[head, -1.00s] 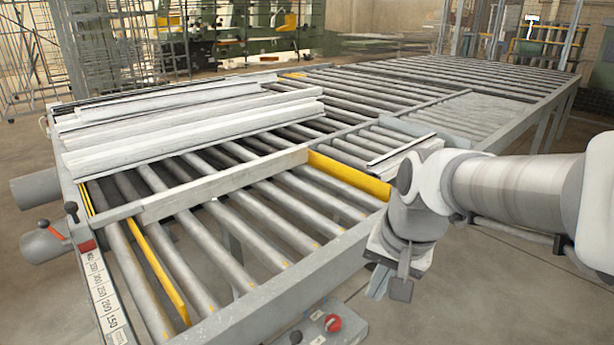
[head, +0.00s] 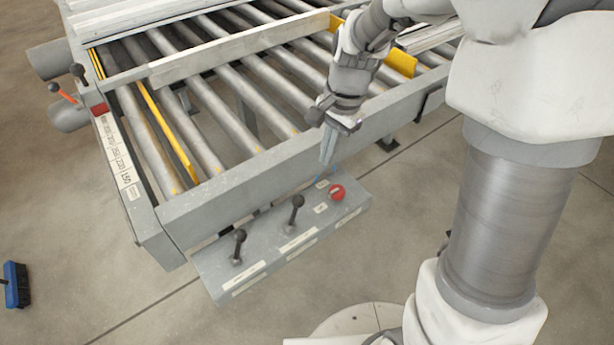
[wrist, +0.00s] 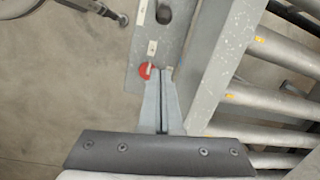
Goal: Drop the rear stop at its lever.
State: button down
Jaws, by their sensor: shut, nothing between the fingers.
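A grey control box (head: 262,262) juts out below the front rail of the roller bench. It carries two black-knobbed levers, a left one (head: 238,246) and a right one (head: 296,208), and a red knob (head: 337,192). Its labels are too small to read. Yellow bars stand at the left (head: 165,130) and right (head: 401,62) of the rollers; I cannot tell which is the rear stop. My gripper (head: 326,162) is shut and empty, pointing down above the box's far right end. In the wrist view the fingertips (wrist: 160,71) appear beside the red knob (wrist: 145,71).
The front rail (head: 262,176) runs close behind the box. A black-knobbed lever (head: 78,72) and an orange handle (head: 62,92) are at the bench's left side, near a scale strip (head: 118,160). A blue brush (head: 16,284) is on the floor at left. The floor before the box is open.

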aim_at(293, 214)
jog(key=f, duration=0.3)
jog(key=a+f, duration=0.1)
jog(key=f, duration=0.5)
jog(key=shift+s+a+f+b, duration=0.2)
jog(key=shift+f+b, duration=0.15)
jog(key=shift+b, duration=0.05)
jog(key=shift+s+a+r+p, duration=0.25)
jog(key=shift+s+a+r, duration=0.1)
jog(key=shift+s+a, duration=0.2)
jog(key=shift+s+a+r+p, duration=0.2)
jog(key=shift+s+a+r, duration=0.15)
jog(key=shift+s+a, duration=0.15)
jog(key=shift+s+a+r, duration=0.1)
jog(key=shift+s+a, duration=0.1)
jog(key=shift+a, duration=0.05)
